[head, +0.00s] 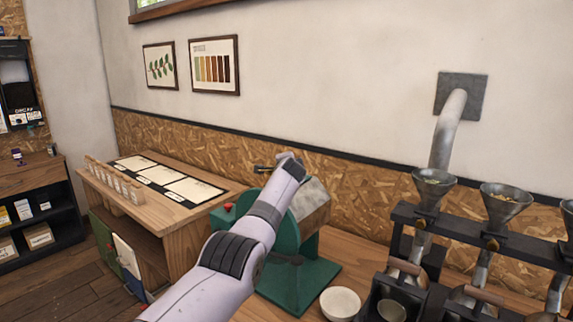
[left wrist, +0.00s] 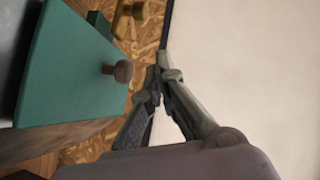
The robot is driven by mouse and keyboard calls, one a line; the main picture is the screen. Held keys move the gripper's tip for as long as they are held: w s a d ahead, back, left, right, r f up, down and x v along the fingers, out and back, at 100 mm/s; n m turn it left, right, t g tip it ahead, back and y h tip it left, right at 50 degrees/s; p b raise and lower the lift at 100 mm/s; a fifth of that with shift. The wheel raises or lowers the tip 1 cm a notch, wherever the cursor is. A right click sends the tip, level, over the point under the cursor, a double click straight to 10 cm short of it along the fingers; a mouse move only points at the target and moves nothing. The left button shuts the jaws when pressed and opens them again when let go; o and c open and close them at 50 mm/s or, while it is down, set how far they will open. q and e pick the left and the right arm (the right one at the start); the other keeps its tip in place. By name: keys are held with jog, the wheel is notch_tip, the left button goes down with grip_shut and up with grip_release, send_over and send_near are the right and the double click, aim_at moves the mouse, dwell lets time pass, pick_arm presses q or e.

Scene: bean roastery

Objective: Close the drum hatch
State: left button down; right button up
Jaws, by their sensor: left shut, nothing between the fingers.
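The green drum machine (head: 300,285) stands on the wooden counter, partly hidden behind my left arm. Its grey drum (head: 314,201) shows to the right of my wrist. In the left wrist view a flat green panel (left wrist: 75,70) carries a round brown knob (left wrist: 122,71). I cannot tell for sure whether this panel is the hatch, or how far the hatch stands open. My left gripper (left wrist: 163,75) is shut and empty, apart from the knob and to its right in that view. In the head view its fingers are hidden by my wrist. My right gripper is out of view.
A white bowl (head: 340,304) stands on the counter right of the machine. A dark rack with metal funnels (head: 432,186) is further right. A wooden cabinet with cards (head: 200,190) is at the left. A brass knob (left wrist: 136,9) shows near the chipboard wall.

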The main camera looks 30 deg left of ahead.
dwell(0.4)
pick_arm(q)
jog(key=s+r, duration=0.7)
jog(key=r, duration=0.3)
jog(key=shift+s+r, duration=0.3)
jog(key=shift+s, duration=0.05)
dwell(0.3)
